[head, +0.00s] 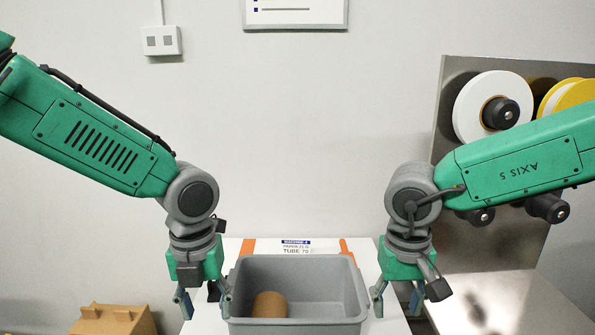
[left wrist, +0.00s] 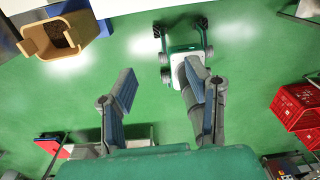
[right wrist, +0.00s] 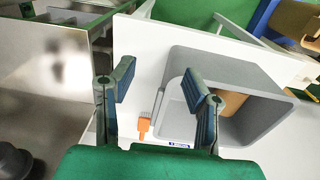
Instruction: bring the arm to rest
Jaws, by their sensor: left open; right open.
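My left gripper (head: 203,300) hangs pointing down at the left side of the grey bin (head: 297,326), open and empty. In the left wrist view its two fingers (left wrist: 160,105) are spread apart over the green floor. My right gripper (head: 405,297) hangs pointing down at the right side of the bin, also open and empty. In the right wrist view its fingers (right wrist: 160,105) are apart, the right one in front of the bin (right wrist: 262,128). A brown cylinder (head: 270,305) lies inside the bin, towards its left; it is partly hidden in the right wrist view (right wrist: 232,101).
A metal panel with white and yellow reels (head: 470,105) stands at the right, behind my right arm.

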